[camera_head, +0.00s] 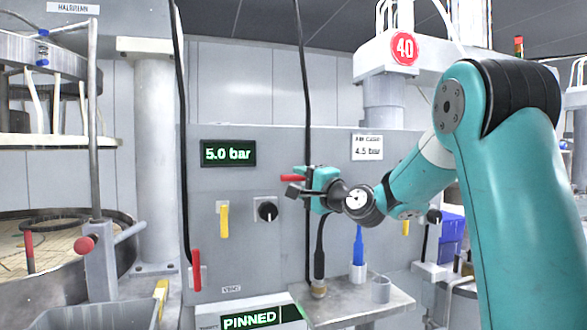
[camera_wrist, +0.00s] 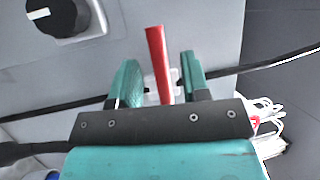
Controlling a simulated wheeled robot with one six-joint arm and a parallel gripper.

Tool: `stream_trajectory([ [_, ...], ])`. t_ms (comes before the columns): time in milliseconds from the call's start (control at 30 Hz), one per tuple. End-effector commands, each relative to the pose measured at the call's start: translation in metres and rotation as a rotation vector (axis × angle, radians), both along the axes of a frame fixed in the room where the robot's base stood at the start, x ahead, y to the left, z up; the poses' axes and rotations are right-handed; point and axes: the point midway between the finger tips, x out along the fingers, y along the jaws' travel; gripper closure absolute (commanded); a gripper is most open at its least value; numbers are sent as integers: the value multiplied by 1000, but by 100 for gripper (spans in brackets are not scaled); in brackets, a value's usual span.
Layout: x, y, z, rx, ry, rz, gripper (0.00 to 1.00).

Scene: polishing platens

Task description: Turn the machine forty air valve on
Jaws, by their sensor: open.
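A red lever handle (camera_head: 293,178) sticks out to the left, roughly level, on the grey panel (camera_head: 270,150) beside a black hose. In the wrist view the red lever (camera_wrist: 158,62) lies between the jaws, with a pale fitting behind it. My gripper (camera_head: 303,190) is at this lever; in the wrist view my gripper (camera_wrist: 157,85) is open, with a finger on each side. Contact with the lever cannot be told. The lever's right end is hidden by my gripper. A round red sign (camera_head: 404,48) reading 40 is on the machine above.
Left of the gripper are a black knob (camera_head: 267,211), a yellow handle (camera_head: 224,221) and a red upright handle (camera_head: 196,270). A display (camera_head: 228,153) reads 5.0 bar. Below is a metal shelf (camera_head: 345,308) with a blue bottle (camera_head: 358,246); a PINNED sign (camera_head: 248,320) stands left of it.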

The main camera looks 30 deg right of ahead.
Motion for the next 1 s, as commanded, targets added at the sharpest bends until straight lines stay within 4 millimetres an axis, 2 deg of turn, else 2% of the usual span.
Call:
stream_trajectory([
  [100, 16, 3, 5, 0, 1, 3, 57],
  [200, 24, 3, 6, 0, 1, 1, 57],
  [533, 28, 3, 5, 0, 1, 0, 57],
  [567, 28, 3, 5, 0, 1, 0, 60],
  [733, 28, 3, 5, 0, 1, 0, 99],
  [1000, 29, -1, 5, 6, 0, -5, 100],
])
